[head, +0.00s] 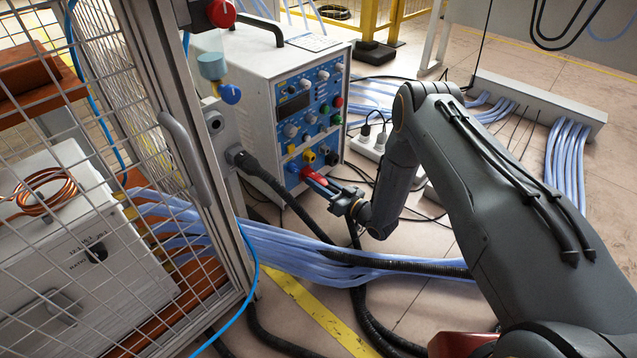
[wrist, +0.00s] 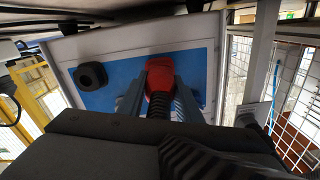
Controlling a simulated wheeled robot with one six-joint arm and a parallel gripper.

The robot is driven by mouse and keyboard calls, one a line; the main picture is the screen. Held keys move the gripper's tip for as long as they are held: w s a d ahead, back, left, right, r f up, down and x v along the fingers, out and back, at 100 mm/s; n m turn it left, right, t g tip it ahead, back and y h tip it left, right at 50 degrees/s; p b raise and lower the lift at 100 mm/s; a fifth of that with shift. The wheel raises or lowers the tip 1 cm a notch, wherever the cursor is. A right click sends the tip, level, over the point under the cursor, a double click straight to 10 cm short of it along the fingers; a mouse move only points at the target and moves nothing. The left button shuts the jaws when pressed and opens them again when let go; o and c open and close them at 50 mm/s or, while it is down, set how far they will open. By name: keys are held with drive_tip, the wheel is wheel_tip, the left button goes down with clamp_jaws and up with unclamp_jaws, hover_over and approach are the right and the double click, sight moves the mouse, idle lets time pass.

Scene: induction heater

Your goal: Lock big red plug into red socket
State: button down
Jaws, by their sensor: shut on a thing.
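The big red plug (head: 299,177) is at the lower front of the white and blue heater box, at the blue panel. My gripper (head: 322,187) is shut on it from the right. In the wrist view the red plug (wrist: 159,80) stands upright in the picture between my two fingers (wrist: 158,92), with a black ribbed cable running back from it. The plug's front end is against or very close to the blue panel (wrist: 115,78). The red socket is hidden behind the plug, so I cannot tell whether the plug is seated or locked.
A black connector (wrist: 91,76) sits beside the plug on the panel. A mesh cage (head: 110,130) stands at left. Blue hoses (head: 330,255) and black cables cross the floor below my gripper.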

drive_tip(key=shift+m, duration=0.8)
drive_tip(key=shift+m, duration=0.9)
drive_tip(key=shift+w+a+m, duration=0.1)
drive_tip(key=shift+m, duration=0.7)
drive_tip(key=shift+m, duration=0.8)
